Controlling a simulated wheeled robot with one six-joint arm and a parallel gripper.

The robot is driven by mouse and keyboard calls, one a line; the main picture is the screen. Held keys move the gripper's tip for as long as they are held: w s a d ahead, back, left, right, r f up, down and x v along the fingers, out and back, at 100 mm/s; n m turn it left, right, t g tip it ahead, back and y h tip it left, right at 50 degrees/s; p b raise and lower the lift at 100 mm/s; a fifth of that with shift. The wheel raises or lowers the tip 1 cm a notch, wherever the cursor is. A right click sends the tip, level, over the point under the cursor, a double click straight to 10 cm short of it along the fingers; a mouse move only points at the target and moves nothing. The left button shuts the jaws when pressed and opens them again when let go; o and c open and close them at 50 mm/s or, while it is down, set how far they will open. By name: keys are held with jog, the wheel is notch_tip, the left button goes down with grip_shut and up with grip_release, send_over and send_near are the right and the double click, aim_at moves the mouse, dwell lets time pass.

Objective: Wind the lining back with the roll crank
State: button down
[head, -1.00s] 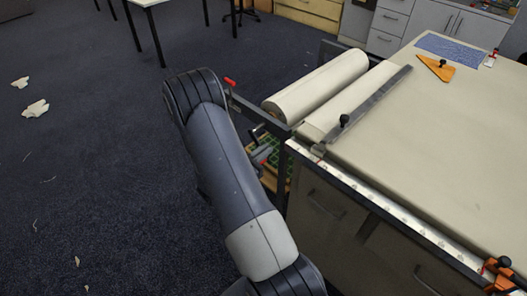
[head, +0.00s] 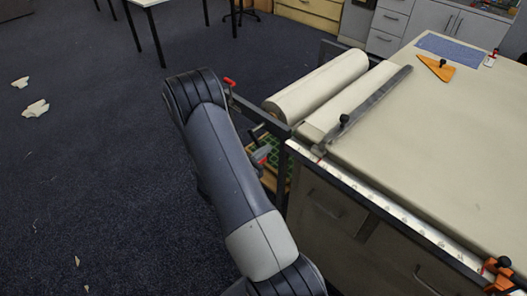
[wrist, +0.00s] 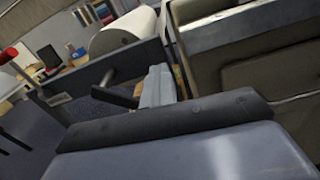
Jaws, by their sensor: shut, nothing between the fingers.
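The roll of cream lining (head: 318,85) lies in a dark frame off the table's left end. It also shows in the wrist view (wrist: 118,33). The roll crank is a dark arm with a black grip (wrist: 115,97), close to the left of my fingers in the wrist view. In the head view a dark part of it (head: 257,131) shows just below the frame bar. My gripper (wrist: 158,84) is shut and empty, its pale grey fingers beside the grip. Whether they touch it, I cannot tell. In the head view my arm hides most of the gripper.
A red-tipped lever (head: 230,83) sits at the frame's outer end. A metal bar with a black knob (head: 344,118) crosses the cloth-covered table (head: 430,140). A green-and-tan crate (head: 270,147) stands below the roll. Open floor with scraps (head: 36,108) lies to the left.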

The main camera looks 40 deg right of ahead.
jog(key=c, duration=1.3)
grip_release()
jog(key=a+b, duration=0.1)
jog(key=a, duration=0.9)
jog(key=shift+s+a, duration=0.4)
jog(key=shift+c, duration=0.4)
